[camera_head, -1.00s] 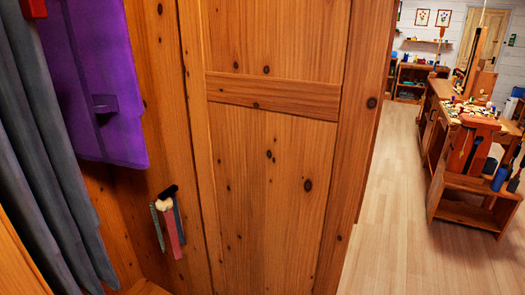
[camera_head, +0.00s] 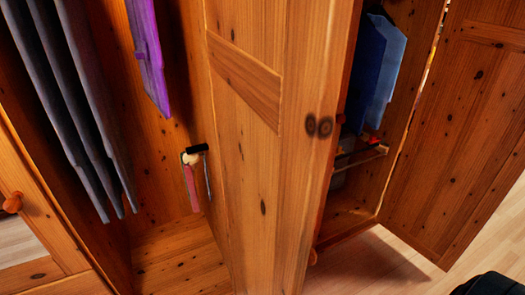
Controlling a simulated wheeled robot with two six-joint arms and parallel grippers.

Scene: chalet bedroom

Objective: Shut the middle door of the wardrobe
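The wooden wardrobe's middle door (camera_head: 262,160) stands open towards me in the camera_head view. Its panelled face is turned to the left, and its near edge runs down the middle of the picture. The open interior lies on both sides of the door. Neither of my grippers can be made out. A dark rounded shape (camera_head: 490,286) is cut off at the bottom right corner, and I cannot tell what it is.
Grey garments (camera_head: 80,110) and a purple garment (camera_head: 148,55) hang left of the door, with several small hanging items (camera_head: 195,178) below. Blue garments (camera_head: 375,70) hang to its right. Another wardrobe door (camera_head: 465,130) stands open at right. Pale floor (camera_head: 365,262) shows below.

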